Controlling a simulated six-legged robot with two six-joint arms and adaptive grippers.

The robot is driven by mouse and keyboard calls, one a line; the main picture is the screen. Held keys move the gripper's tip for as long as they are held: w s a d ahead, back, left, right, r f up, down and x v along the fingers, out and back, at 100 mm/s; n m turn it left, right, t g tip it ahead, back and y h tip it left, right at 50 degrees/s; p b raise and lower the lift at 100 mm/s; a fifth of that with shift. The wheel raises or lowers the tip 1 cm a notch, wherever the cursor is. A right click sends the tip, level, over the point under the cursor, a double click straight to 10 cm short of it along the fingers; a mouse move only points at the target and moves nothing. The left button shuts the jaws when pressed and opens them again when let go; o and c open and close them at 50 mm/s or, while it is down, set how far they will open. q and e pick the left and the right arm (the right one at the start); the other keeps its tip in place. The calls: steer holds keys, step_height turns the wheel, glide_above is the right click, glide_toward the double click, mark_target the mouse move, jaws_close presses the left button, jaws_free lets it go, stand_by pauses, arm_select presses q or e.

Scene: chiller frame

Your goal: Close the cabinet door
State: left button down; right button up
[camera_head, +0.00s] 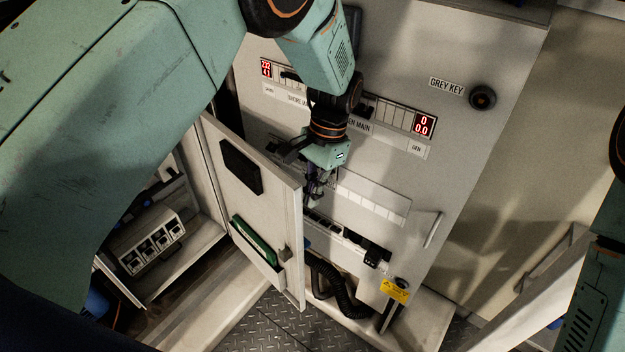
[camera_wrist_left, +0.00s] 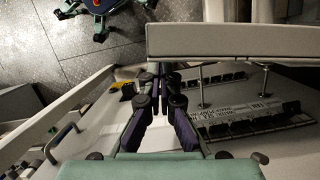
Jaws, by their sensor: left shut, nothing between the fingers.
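The cabinet door (camera_head: 263,205) stands open in the head view, left of centre. It is a light panel with a black square plate and a green item in a pocket on the face I see. My left gripper (camera_head: 314,197) is shut and empty, pointing down just right of the door's free edge, in front of the cabinet (camera_head: 390,178). In the left wrist view, the shut fingers (camera_wrist_left: 170,78) are close to a pale edge that looks like the door (camera_wrist_left: 235,41). I cannot tell if they touch. My right gripper is out of view.
A row of breakers (camera_head: 345,238) and a black hose (camera_head: 332,290) sit in the cabinet's lower opening. A handle (camera_head: 433,230) and a yellow label (camera_head: 395,290) are to the right. A socket box (camera_head: 151,241) is at left. Metal floor (camera_head: 275,322) shows below.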

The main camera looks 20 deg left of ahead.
arm_select(q)
steer(key=x, duration=0.5)
steer(key=shift+s+f+p, duration=0.1)
steer(key=shift+f+p, duration=0.05)
steer(key=shift+p, duration=0.25)
steer(key=shift+d, duration=0.25)
steer(key=shift+a, duration=0.1)
